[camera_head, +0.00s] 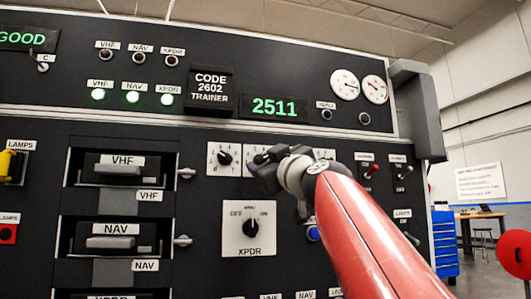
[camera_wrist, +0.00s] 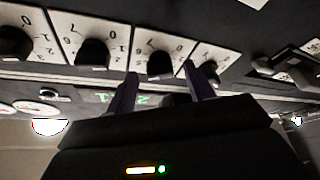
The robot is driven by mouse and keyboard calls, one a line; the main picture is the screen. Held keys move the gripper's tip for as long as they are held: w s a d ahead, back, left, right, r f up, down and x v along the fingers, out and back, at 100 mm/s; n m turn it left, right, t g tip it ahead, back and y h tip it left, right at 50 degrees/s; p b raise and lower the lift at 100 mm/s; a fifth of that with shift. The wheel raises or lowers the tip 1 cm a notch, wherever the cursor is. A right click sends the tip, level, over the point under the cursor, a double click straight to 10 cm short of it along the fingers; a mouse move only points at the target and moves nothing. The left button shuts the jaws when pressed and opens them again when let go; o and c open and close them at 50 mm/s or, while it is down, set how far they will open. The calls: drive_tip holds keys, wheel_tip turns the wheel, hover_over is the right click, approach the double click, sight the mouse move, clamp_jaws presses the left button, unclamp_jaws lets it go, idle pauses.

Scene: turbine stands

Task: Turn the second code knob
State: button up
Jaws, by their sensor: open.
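A row of white-plated black code knobs sits below the green display (camera_head: 274,107), which reads 2511. In the head view the first knob (camera_head: 225,158) is clear, and the second knob's plate (camera_head: 252,151) is partly hidden by my gripper (camera_head: 264,168). The knobs further right are hidden behind my gripper and arm. In the wrist view, which is upside down, the second knob (camera_wrist: 160,62) lies between the tips of my open gripper (camera_wrist: 160,70), with the first knob (camera_wrist: 208,73) to its right. I cannot tell whether the fingers touch the second knob.
The XPDR selector (camera_head: 250,227) is just below my gripper. VHF (camera_head: 119,170) and NAV (camera_head: 110,243) units with protruding handles stand at the left. Toggle switches (camera_head: 371,174) are at the right of the panel.

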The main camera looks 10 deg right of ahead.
drive_tip(key=shift+w+a+r, duration=0.15)
drive_tip(key=shift+w+r, duration=0.05)
drive_tip(key=shift+w, duration=0.45)
drive_tip(key=c, duration=1)
drive_tip(key=shift+m, duration=0.4)
